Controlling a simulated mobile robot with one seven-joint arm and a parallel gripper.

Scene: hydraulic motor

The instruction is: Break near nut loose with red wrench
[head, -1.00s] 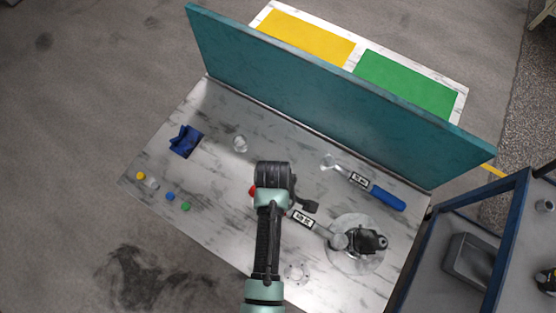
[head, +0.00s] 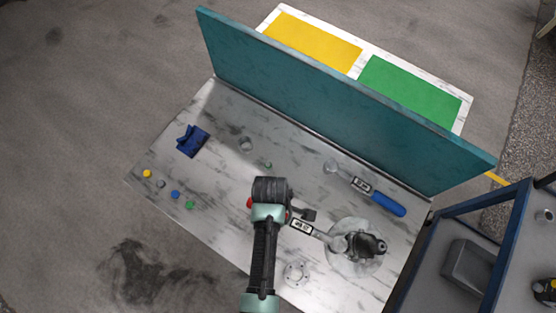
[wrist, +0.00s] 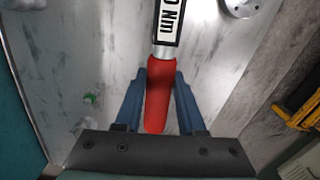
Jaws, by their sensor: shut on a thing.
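The red wrench has a red handle (wrist: 158,95) and a grey shaft with a white torque label (head: 301,227). Its far end is at the black motor (head: 368,246), which sits on a round plate (head: 352,266) at the table's right. My gripper (wrist: 160,78) is shut on the red handle, with one blue finger on each side. In the head view my arm covers most of the handle. The near nut cannot be made out; the wrench head and motor hide it.
A blue-handled wrench (head: 388,204) lies behind the motor, near the teal wall (head: 330,95). A blue holder (head: 193,141), a glass-like piece (head: 246,144), several small coloured pieces (head: 175,194) and a flanged ring (head: 295,273) are on the table (head: 225,230).

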